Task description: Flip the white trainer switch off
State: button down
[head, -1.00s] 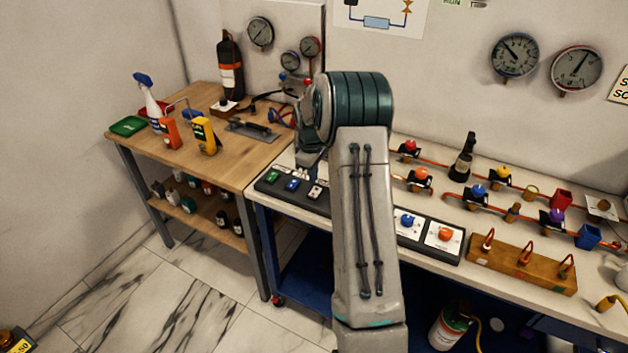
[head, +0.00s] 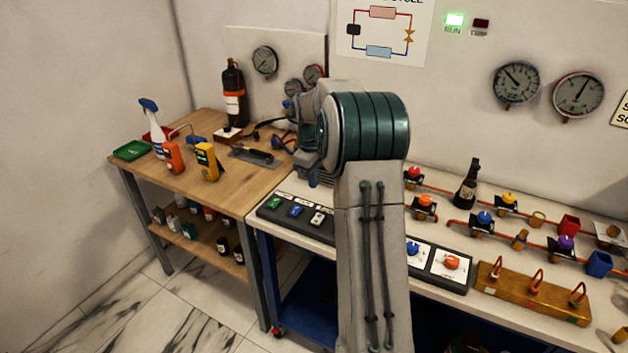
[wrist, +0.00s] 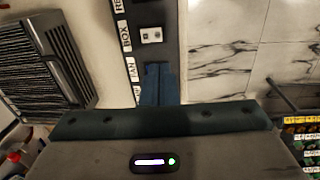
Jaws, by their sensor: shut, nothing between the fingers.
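The white switch (head: 317,219) sits on the dark switch panel (head: 337,238) along the bench's front edge, right of a blue switch (head: 296,211) and a green switch (head: 274,203). In the wrist view a white switch (wrist: 151,35) shows on the panel beside the label BOX. My gripper (head: 314,180) hangs above the panel in the head view, apart from the white switch. In the wrist view my blue gripper fingers (wrist: 159,84) are together, empty, below the white switch in the picture and beside the label FAN. They cover part of the panel. The switch's lever position is too small to tell.
A dark vented block (wrist: 45,60) lies beside the panel in the wrist view. Orange (head: 451,262) and blue knobs stand on the panel further right, partly behind my arm. A wooden bench (head: 215,180) with bottles and meters adjoins on the left. Floor lies in front.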

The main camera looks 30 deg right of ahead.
jog(key=s+a+r+m+t, duration=0.1)
jog(key=s+a+r+m, duration=0.1)
jog(key=s+a+r, duration=0.35)
jog(key=s+a+r+m, duration=0.1)
jog(key=s+a+r, duration=0.2)
jog(key=s+a, duration=0.4)
jog(key=s+a+f+m+t, duration=0.1)
jog(key=s+a+m, duration=0.1)
jog(key=s, duration=0.7)
jog(key=s+a+f+m, duration=0.2)
jog(key=s+a, duration=0.1)
jog(key=s, duration=0.7)
jog(key=shift+s+a+t+y, duration=0.25)
jog(key=shift+a+t+y, duration=0.05)
jog(key=shift+t, duration=0.1)
